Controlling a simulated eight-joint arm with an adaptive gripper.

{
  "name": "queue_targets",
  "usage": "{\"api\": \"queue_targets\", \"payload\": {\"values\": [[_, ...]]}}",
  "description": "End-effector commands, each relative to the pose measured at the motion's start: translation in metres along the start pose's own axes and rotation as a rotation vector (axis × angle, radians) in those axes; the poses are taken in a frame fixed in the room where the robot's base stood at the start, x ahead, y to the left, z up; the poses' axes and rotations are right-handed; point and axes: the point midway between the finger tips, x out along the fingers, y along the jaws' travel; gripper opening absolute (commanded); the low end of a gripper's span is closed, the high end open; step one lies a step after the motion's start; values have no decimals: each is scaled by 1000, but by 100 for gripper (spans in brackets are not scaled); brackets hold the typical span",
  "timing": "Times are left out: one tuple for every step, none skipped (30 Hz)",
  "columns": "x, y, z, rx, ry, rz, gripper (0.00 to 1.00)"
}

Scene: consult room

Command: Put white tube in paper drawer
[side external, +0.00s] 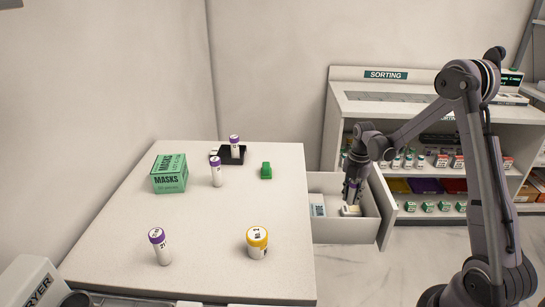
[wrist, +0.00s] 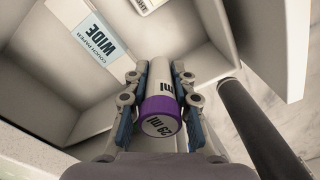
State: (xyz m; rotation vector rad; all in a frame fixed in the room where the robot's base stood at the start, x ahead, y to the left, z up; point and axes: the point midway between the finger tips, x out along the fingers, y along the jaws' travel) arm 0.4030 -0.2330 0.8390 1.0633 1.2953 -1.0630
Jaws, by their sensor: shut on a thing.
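My gripper (side external: 353,186) is shut on a white tube with a purple cap. In the wrist view the tube (wrist: 161,85) sits between the two fingers (wrist: 160,95), its capped end marked "29 ml" facing the camera. The gripper is over an open white drawer (side external: 340,231) at the right side of the table, and its fingers point down into it. The drawer holds a blue and white "WIDE" paper pack (wrist: 92,48), also seen in the side view (side external: 317,206), and another white pack (side external: 350,211). I cannot tell whether the tube touches the drawer floor.
On the white table (side external: 205,255) stand several purple-capped tubes (side external: 217,171), a yellow-capped jar (side external: 257,242), a green masks box (side external: 169,173), a black tray (side external: 240,159) and a small green item (side external: 266,171). A sorting shelf (side external: 440,106) stands behind the drawer. A dark bar (wrist: 262,128) runs beside the drawer.

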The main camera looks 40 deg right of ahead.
Motion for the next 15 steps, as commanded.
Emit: {"api": "queue_targets", "payload": {"values": [[5, 0, 0, 0, 0, 0, 0], [8, 0, 0, 0, 0, 0, 0], [12, 0, 0, 0, 0, 0, 0], [16, 0, 0, 0, 0, 0, 0], [20, 0, 0, 0, 0, 0, 0], [26, 0, 0, 0, 0, 0, 0], [31, 0, 0, 0, 0, 0, 0], [37, 0, 0, 0, 0, 0, 0], [43, 0, 0, 0, 0, 0, 0], [48, 0, 0, 0, 0, 0, 0], [52, 0, 0, 0, 0, 0, 0], [58, 0, 0, 0, 0, 0, 0], [61, 0, 0, 0, 0, 0, 0], [64, 0, 0, 0, 0, 0, 0], [67, 0, 0, 0, 0, 0, 0]]}}
